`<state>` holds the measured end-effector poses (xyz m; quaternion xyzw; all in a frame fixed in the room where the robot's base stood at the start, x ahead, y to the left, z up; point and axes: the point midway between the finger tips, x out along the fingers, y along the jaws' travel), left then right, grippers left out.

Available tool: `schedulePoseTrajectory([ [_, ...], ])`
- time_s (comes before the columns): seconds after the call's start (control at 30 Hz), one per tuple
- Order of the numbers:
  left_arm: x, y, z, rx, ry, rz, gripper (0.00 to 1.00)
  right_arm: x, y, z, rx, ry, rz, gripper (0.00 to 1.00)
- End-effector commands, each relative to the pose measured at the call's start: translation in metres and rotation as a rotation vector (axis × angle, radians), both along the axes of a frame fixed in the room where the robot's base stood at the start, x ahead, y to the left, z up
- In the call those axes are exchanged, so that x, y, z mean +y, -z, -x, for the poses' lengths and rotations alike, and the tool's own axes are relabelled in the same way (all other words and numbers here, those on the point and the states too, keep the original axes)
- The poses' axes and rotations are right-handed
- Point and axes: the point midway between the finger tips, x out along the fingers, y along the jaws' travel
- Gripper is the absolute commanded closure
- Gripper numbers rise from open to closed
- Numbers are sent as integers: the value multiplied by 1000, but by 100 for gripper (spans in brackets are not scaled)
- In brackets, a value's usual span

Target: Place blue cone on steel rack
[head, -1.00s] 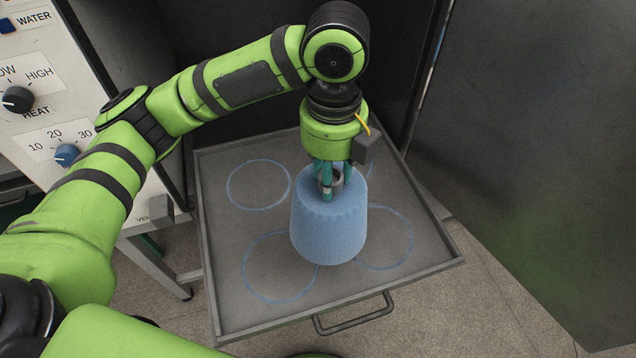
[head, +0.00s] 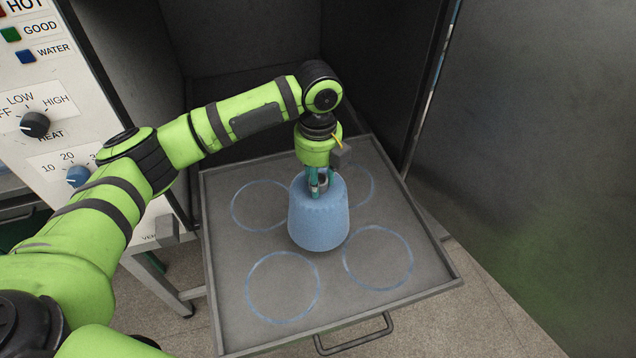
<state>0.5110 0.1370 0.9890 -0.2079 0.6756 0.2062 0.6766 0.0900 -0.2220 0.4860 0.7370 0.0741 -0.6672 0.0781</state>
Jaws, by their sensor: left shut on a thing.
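The blue cone (head: 319,218) is upright over the middle of the grey steel rack (head: 224,318), a tray with a raised rim and blue rings marked on it. My left gripper (head: 318,188) is shut on the top of the cone from above. The cone lies between the rings in the picture and partly hides the back right ring (head: 360,186). I cannot tell whether its base touches the tray. The front left ring (head: 283,287), front right ring (head: 378,257) and back left ring (head: 260,206) are empty. My right gripper is not in view.
The rack has a handle (head: 352,340) at its front edge and sits before a dark open cabinet. A control panel with knobs (head: 36,124) stands at the left. A large dark door (head: 540,170) stands open at the right.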

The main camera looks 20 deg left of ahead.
Motion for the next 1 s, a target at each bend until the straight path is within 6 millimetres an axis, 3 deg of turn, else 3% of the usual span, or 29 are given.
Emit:
schedulePoseTrajectory([
  [0.2, 0, 23, 0, -1, 1, 2, 100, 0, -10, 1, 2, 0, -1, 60],
  [0.63, -1, 29, 0, -3, 1, 2, 100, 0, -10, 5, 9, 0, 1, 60],
  [0.67, 0, 31, 1, 1, 1, -1, 51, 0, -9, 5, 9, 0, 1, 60],
  [0.7, 0, 31, 1, 1, 1, -1, 39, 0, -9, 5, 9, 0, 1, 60],
  [1.0, 0, 31, 1, 1, 0, 0, 39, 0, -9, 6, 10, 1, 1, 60],
])
